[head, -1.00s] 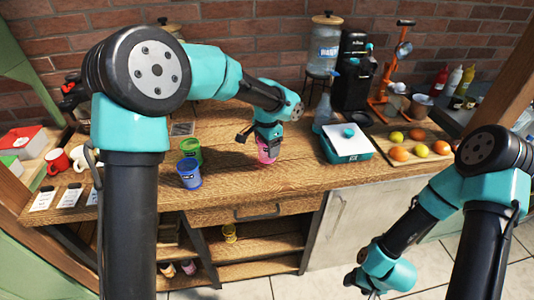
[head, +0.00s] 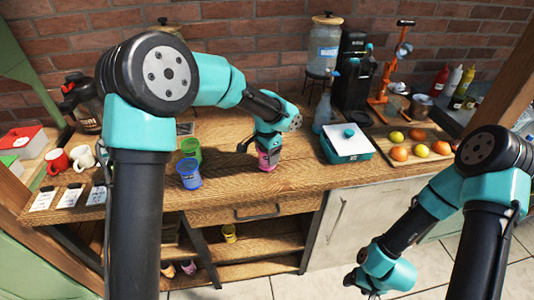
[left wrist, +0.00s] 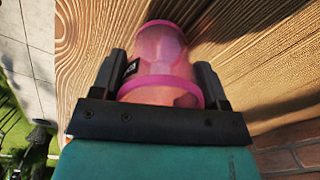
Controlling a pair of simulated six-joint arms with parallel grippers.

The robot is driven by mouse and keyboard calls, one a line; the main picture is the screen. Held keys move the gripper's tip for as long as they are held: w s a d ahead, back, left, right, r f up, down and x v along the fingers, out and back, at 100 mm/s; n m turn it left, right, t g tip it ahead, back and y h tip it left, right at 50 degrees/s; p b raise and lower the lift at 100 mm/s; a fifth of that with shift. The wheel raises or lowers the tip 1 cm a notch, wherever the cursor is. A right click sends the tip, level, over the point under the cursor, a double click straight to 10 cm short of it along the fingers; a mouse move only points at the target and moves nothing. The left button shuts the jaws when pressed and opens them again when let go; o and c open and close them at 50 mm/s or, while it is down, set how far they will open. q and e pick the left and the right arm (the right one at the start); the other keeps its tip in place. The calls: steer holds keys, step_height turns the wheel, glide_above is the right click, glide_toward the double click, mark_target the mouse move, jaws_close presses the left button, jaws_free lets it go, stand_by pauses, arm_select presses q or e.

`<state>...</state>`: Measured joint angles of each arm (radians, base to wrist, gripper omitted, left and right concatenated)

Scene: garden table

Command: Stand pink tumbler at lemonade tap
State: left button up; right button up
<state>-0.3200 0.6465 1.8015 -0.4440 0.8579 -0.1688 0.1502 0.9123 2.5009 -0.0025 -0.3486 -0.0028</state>
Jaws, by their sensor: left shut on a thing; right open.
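The pink tumbler (head: 265,167) is in my left gripper (head: 264,147), over the wooden counter (head: 310,184) right of the green and blue tumblers. In the left wrist view the pink tumbler (left wrist: 158,50) sits between the two fingers of my left gripper (left wrist: 162,82), which are shut on it. I cannot tell whether its base touches the counter. A glass drink dispenser (head: 324,45) with a wooden lid stands on a stand at the back; its label is too small to read. Another wooden lid shows behind my left arm. My right gripper (head: 356,284) is low at the front, empty and away from the counter.
The green tumbler (head: 190,148) and blue tumbler (head: 189,173) stand left of the pink one. A teal-and-white box (head: 346,143), a spray bottle (head: 322,112) and a fruit board (head: 445,137) are to the right. A coffee pot (head: 84,105) and mugs are at left.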

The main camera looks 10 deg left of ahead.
arm_select(q)
steer(key=shift+f, duration=0.15)
steer(key=o, duration=0.9)
step_height(320, 180, up, 12)
steer(key=shift+r, duration=0.2)
steer(key=shift+o, duration=0.5)
